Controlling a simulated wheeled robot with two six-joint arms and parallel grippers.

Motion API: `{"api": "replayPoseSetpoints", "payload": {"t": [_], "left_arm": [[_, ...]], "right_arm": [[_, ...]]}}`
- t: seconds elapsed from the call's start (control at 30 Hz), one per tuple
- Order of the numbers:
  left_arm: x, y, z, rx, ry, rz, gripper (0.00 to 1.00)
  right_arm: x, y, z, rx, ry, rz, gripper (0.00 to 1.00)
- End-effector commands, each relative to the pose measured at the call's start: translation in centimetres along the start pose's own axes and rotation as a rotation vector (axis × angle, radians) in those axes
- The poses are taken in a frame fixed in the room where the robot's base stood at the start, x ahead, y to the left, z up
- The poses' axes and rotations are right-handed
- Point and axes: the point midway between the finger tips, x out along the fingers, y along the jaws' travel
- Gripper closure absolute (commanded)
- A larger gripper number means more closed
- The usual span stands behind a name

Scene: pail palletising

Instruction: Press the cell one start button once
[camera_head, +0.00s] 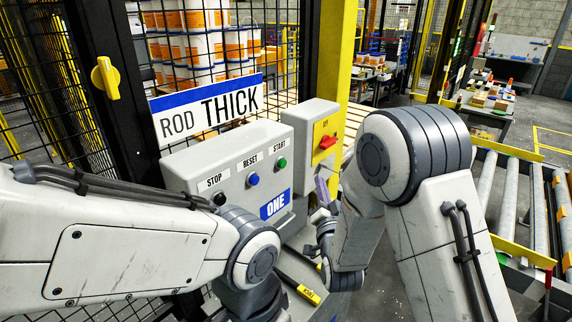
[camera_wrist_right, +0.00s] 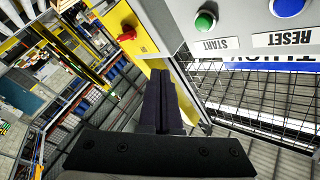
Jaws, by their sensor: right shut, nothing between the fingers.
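The grey control box (camera_head: 185,165), labelled ONE, carries a black STOP button (camera_head: 219,199), a blue RESET button (camera_head: 253,180) and a green START button (camera_head: 282,163). In the right wrist view the box is upside down, with the green START button (camera_wrist_right: 205,20) at the top. My right gripper (camera_head: 321,184) is shut and empty, just right of the box and slightly below the START button's height. Its closed fingers (camera_wrist_right: 160,76) appear left of and below the START button in the wrist view, apart from it. My left gripper is hidden or out of frame.
A second grey box with a red switch on a yellow plate (camera_head: 326,136) stands right of the control box. Wire mesh and a yellow post (camera_head: 338,50) rise behind. A roller conveyor (camera_head: 487,180) is at the right. Stacked pails (camera_head: 195,48) stand behind the mesh.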

Motion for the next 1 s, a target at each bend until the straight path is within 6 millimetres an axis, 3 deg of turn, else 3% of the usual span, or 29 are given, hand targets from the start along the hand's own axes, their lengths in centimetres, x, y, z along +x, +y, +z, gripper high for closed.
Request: {"api": "replayPoseSetpoints", "payload": {"t": [0.53, 0.63, 1.0], "left_arm": [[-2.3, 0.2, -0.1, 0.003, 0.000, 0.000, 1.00], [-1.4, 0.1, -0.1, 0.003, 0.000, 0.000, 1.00], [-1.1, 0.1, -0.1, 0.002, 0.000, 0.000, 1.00]], "right_arm": [[4.3, -3.3, 3.1, 0.000, -0.002, -0.002, 1.00], [5.0, -3.6, 3.9, -0.001, 0.000, -0.002, 1.00], [6.1, -4.5, 4.5, -0.001, -0.001, 0.000, 1.00]]}}
